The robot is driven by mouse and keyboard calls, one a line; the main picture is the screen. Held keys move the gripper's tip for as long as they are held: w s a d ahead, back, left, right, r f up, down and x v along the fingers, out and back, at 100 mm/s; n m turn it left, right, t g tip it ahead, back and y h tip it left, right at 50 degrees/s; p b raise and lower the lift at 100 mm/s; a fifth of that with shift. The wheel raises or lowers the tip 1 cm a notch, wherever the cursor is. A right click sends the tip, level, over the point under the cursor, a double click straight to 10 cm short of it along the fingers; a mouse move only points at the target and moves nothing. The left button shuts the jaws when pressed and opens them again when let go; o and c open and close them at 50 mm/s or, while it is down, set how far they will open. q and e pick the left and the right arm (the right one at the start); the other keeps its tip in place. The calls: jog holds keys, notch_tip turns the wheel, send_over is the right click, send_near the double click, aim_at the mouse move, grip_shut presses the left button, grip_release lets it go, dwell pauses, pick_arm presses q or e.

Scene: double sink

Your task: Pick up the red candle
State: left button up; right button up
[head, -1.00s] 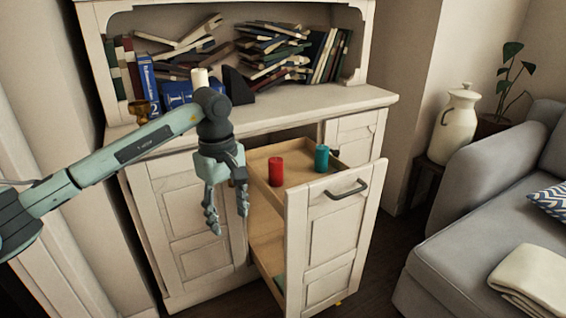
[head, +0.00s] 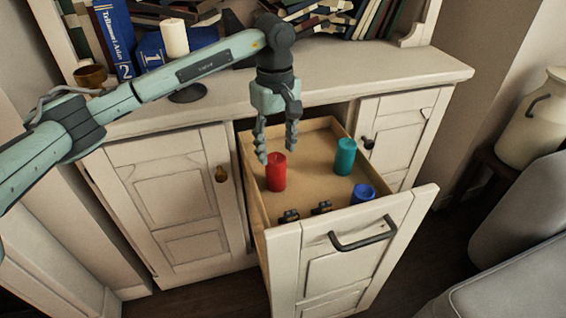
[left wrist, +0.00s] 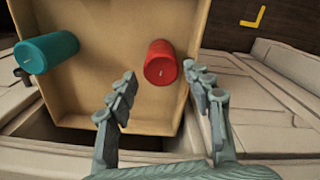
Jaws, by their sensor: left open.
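The red candle (head: 276,172) stands upright in the open drawer (head: 318,140) of the white cabinet, near the drawer's left wall. My left gripper (head: 276,158) is open and empty, fingers pointing down, above and just behind the red candle. In the left wrist view, the red candle (left wrist: 161,64) shows just beyond the two fingertips of my left gripper (left wrist: 158,76), nearer the right finger. I cannot tell that either finger touches it. My right gripper is not in view.
A teal candle (head: 345,156) and a blue candle (head: 362,194) stand to the right in the drawer. Two small dark objects (head: 305,212) lie near its front panel. A white candle (head: 175,38) and books stand on the cabinet top. A grey sofa (head: 510,250) is at right.

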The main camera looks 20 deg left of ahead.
aim_at(276, 158)
pick_arm(q)
notch_tip(276, 158, down, 7)
jog(key=shift+a+r+p, duration=0.1)
jog(key=shift+a+p, duration=0.05)
jog(key=shift+p, duration=0.25)
jog(key=c, duration=0.9)
jog(key=shift+c, duration=0.6)
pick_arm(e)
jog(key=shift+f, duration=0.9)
pick_arm(q)
jog(key=shift+r, duration=0.15)
